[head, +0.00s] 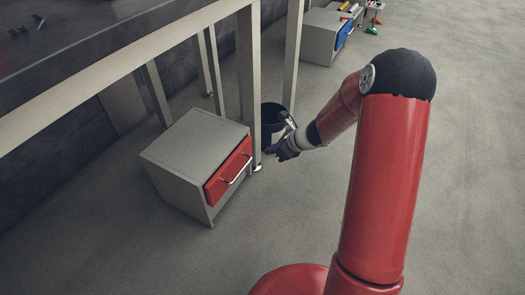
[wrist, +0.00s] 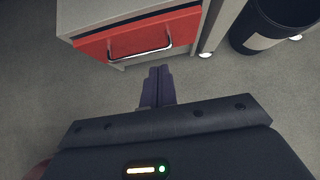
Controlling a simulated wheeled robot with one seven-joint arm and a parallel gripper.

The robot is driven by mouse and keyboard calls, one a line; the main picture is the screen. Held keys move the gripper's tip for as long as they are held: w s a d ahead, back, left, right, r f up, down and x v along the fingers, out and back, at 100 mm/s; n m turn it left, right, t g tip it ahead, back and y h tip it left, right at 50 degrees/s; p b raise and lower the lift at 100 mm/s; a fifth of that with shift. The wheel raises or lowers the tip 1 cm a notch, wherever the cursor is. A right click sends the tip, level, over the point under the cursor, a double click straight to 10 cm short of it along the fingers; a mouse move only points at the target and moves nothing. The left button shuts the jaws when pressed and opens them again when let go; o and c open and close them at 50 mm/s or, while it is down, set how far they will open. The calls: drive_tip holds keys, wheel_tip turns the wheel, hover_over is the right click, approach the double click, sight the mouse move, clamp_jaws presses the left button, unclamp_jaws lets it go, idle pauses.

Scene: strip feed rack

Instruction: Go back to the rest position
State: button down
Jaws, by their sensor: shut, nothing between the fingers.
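My gripper (head: 284,152) is at the end of my red arm, reaching left in the head view, near the table leg beside the red-drawer cabinet. In the wrist view its fingers (wrist: 158,82) are together with nothing between them, over bare floor in front of the red drawer (wrist: 137,36). In the head view the red drawer (head: 228,171) appears closed in its grey cabinet (head: 190,152), with a silver handle on its front. The gripper looks apart from the handle.
A dark bin (head: 271,115) stands behind my gripper and also shows in the wrist view (wrist: 268,28). A long table (head: 130,62) stands on legs at the left. A cabinet with a blue drawer (head: 343,35) is farther back. The floor (head: 470,170) at the right is clear.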

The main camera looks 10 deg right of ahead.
drive_tip(key=shift+s+d+r, duration=0.25)
drive_tip(key=shift+d+r, duration=0.05)
drive_tip(key=s+a+r+n+g+h+p, duration=0.1)
drive_tip(key=s+r+n+p, duration=0.1)
drive_tip(key=s+r+n, duration=0.65)
drive_tip(key=s+a+r+n+h+p, duration=0.15)
drive_tip(key=s+r+n, duration=0.3)
drive_tip(key=r, duration=0.65)
drive_tip(key=s+d+r+n+h+p, duration=0.1)
drive_tip(key=s+d+r+n+h, duration=0.1)
drive_tip(key=s+r+n, duration=0.3)
drive_tip(key=s+d+r+n+t+h+p, duration=0.1)
drive_tip(key=s+d+r+n, duration=0.3)
drive_tip(key=s, duration=0.8)
wheel_tip(320, 180, up, 3)
drive_tip(key=n+h+p, duration=0.1)
drive_tip(key=n, duration=0.2)
drive_tip(key=shift+s+d+f+h, duration=0.2)
drive_tip(key=shift+s+d+h, duration=0.15)
drive_tip(key=shift+d, duration=0.05)
